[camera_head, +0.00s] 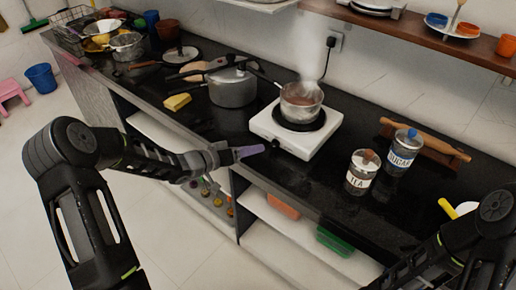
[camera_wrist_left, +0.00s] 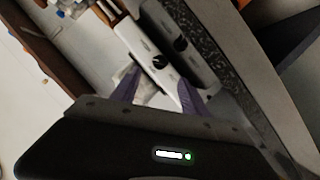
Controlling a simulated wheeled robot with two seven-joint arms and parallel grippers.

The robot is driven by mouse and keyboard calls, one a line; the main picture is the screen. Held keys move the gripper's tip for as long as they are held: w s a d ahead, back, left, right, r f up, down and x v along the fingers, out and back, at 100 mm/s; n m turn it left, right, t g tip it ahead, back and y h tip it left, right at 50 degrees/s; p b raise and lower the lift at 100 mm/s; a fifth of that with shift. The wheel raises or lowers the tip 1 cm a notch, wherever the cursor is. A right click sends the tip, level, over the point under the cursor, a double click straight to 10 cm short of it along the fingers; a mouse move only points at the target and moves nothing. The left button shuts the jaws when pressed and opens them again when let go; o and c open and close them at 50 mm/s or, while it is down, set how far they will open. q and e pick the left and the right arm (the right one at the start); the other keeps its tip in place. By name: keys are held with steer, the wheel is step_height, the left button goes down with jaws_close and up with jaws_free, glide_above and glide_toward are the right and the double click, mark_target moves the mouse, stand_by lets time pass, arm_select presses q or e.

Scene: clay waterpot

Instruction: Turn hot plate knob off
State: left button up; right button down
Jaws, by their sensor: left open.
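The white hot plate (camera_head: 266,122) stands on the black counter with a steaming metal pot (camera_head: 301,102) on its dark burner. Its small dark knob (camera_head: 276,144) is on the front face. My left gripper (camera_head: 258,150) is just left of the knob, with its purple fingers pointing toward it. In the left wrist view the left gripper (camera_wrist_left: 160,88) has its two purple fingers apart, with a pale body bearing dark round spots beyond them. Contact with the knob cannot be made out, nor can the knob's setting. My right arm shows at the lower right, its gripper out of frame.
A lidded pressure cooker (camera_head: 232,88) and yellow sponge (camera_head: 177,102) are left of the hot plate. Tea jar (camera_head: 361,173), sugar jar (camera_head: 402,152) and rolling pin (camera_head: 425,138) are to its right. The counter's front edge lies below the gripper.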

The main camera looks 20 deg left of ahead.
arm_select(q)
steer(key=shift+s+a, duration=0.1)
steer(key=shift+s, duration=0.1)
steer(key=shift+c, duration=0.3)
steer(key=shift+f, duration=0.1)
steer(key=shift+c, duration=0.7)
steer(key=a+b, duration=0.1)
steer(key=b, duration=0.2)
steer(key=a+t+b, duration=0.1)
steer(key=a+b, duration=0.1)
steer(key=shift+s+a+r+y+b, duration=0.15)
steer(key=shift+a+r+y+b, duration=0.1)
steer(key=shift+y+b, duration=0.15)
steer(key=c, duration=0.5)
steer(key=r, duration=0.2)
steer(key=s+t, duration=0.1)
steer(key=shift+s+a+r+n, duration=0.1)
steer(key=shift+a+r+n, duration=0.3)
steer(key=shift+c, duration=1.3)
jaws_close()
